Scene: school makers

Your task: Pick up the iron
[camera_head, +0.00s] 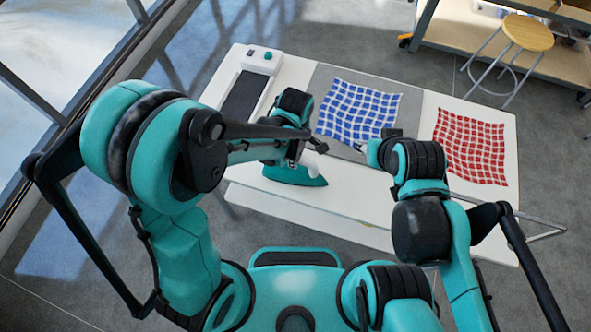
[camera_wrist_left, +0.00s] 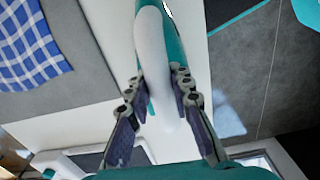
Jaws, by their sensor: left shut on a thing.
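The iron (camera_head: 298,174) has a teal body and a white handle; it is at the front left part of the white table in the head view. My left gripper (camera_head: 303,151) is above it, shut on the iron. In the left wrist view my left gripper's fingers (camera_wrist_left: 158,98) lie on both sides of the white handle (camera_wrist_left: 152,45). Whether the iron touches the table or is slightly raised, I cannot tell. My right gripper (camera_head: 365,147) is over the table, right of the iron and near the blue checked cloth, partly hidden by its own arm; its finger state is unclear.
The white table (camera_head: 345,215) carries a blue checked cloth (camera_head: 358,107) on a grey mat (camera_head: 322,82), a red checked cloth (camera_head: 470,146) at right, and a white device with a dark strip (camera_head: 246,92) at back left. A stool (camera_head: 527,34) stands behind. The table's front strip is clear.

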